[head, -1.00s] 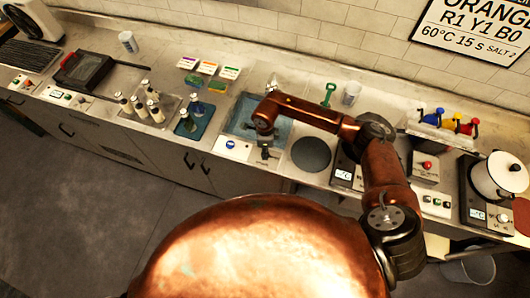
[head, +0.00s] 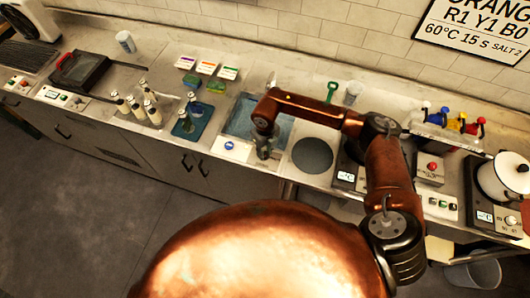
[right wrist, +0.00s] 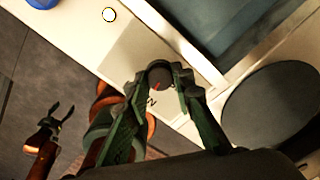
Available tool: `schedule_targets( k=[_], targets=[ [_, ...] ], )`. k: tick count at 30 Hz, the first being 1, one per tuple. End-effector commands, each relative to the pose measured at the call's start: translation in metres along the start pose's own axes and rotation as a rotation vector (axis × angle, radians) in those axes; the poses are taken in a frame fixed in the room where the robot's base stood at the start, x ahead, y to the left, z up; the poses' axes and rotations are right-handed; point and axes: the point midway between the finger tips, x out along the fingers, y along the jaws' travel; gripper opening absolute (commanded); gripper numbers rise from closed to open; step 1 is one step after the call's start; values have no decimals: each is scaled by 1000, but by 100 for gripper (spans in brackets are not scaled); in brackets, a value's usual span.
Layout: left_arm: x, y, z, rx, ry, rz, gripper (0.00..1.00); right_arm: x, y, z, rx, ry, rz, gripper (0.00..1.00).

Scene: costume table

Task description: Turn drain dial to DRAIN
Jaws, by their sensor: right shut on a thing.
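The drain dial (right wrist: 159,75) is a small dark round knob with a red mark, on the pale counter strip in front of the sink. My right gripper (right wrist: 164,82) is shut on it, with one finger on each side of the knob. Part of a printed label, with the letter N readable, shows beside the knob; the rest is hidden. In the head view my right gripper (head: 264,150) points down at the sink's front edge and covers the dial. My left gripper (right wrist: 55,117) shows at the lower left of the right wrist view, open and empty, away from the counter.
The sink (head: 238,118) lies just behind the dial. A round dark plate (head: 313,155) is to its right. A blue button (head: 229,145) is to its left on the same strip. Bottles (head: 152,107) and a blue tray (head: 190,124) stand further left.

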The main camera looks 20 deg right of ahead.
Motion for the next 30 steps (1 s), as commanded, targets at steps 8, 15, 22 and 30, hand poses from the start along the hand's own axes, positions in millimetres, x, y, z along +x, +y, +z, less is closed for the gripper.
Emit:
schedule_targets(
  k=[8,15,22,30],
  targets=[
    [3,0,1,0,-1,0,58,0,0,0,142,0,1,0],
    [3,0,1,0,-1,0,58,-1,0,0,193,0,1,0],
    [4,0,1,0,-1,0,58,-1,0,0,200,0,1,0],
    [4,0,1,0,-1,0,58,-1,0,0,199,0,1,26]
  ],
)
